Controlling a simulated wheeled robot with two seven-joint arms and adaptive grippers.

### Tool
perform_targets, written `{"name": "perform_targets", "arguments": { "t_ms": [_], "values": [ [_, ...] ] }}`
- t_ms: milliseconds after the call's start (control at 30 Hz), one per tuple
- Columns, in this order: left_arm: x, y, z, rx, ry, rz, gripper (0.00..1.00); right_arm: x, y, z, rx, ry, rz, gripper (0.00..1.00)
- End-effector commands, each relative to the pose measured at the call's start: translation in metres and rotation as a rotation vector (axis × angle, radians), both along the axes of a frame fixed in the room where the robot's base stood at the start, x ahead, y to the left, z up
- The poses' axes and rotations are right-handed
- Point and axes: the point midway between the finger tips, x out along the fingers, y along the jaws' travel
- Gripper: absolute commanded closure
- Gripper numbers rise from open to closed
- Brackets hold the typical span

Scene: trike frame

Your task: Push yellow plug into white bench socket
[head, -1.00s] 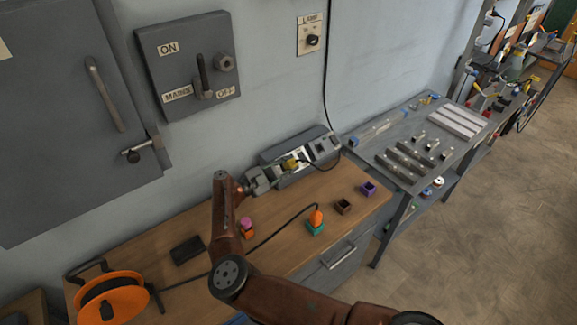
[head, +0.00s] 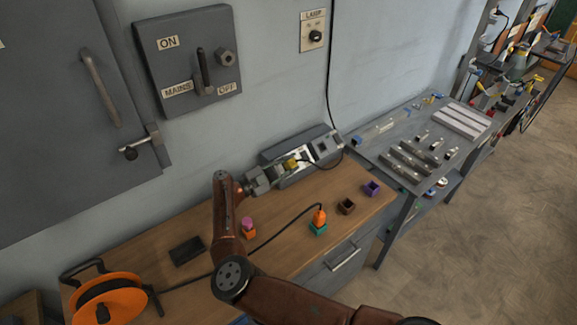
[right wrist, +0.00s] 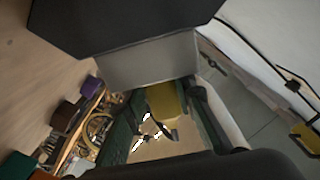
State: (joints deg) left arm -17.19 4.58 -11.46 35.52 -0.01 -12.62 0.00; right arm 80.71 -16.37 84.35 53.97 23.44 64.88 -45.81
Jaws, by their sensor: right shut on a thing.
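The yellow plug (head: 290,164) is at the grey socket unit on the back of the bench. My right gripper (head: 284,167) is shut on it, with the arm reaching in from the front. In the right wrist view the yellow plug (right wrist: 165,103) sits between the two fingers. The white socket face (head: 302,157) shows just right of the plug. The head view is too small to tell whether the plug is seated in it or just in front of it. My left gripper is not in view.
An orange plug (head: 320,216) stands in a teal holder, its cable leading to an orange reel (head: 108,300). Brown (head: 347,206) and purple (head: 372,188) holders sit to the right. A pink-topped orange piece (head: 247,227) and a black box (head: 187,250) lie left, near my arm.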

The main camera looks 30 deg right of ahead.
Motion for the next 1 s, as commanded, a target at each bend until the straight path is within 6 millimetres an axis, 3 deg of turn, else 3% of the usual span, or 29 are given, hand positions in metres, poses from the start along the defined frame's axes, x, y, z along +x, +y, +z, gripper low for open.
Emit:
{"name": "perform_targets", "arguments": {
  "t_ms": [333,667,833,1000],
  "values": [
    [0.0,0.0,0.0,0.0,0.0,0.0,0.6,0.0,0.0,0.0,0.0,0.0,0.0,0.56],
    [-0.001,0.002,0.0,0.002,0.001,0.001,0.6,0.0,0.005,-0.001,0.0,0.0,0.001,0.56],
    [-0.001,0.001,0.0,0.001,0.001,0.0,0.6,-0.001,0.029,-0.001,0.001,0.0,0.003,0.56],
    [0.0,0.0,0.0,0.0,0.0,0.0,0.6,-0.004,0.065,0.0,0.0,0.001,0.004,0.56]
  ]
}}
